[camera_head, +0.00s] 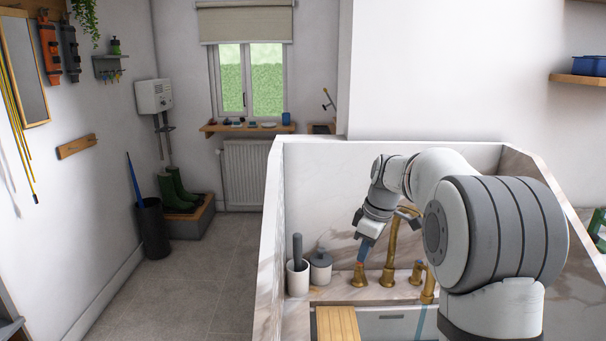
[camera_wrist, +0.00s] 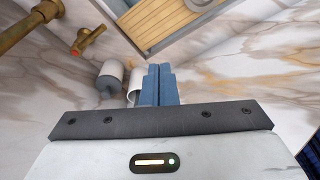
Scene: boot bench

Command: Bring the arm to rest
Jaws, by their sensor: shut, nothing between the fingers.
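My gripper (camera_head: 363,252) hangs at the end of my bent arm, pointing down above the marble ledge behind the sink. In the wrist view its two blue fingers (camera_wrist: 158,84) are together with nothing between them. In the head view the fingertips are just above or in front of a brass tap handle (camera_head: 359,275); I cannot tell whether they touch it.
The curved brass spout (camera_head: 389,252) stands close to my gripper. A white cup with a grey brush (camera_head: 298,278) and a grey-topped dispenser (camera_head: 320,268) stand left on the ledge. A wooden board (camera_head: 338,324) lies over the sink. Marble walls enclose this area.

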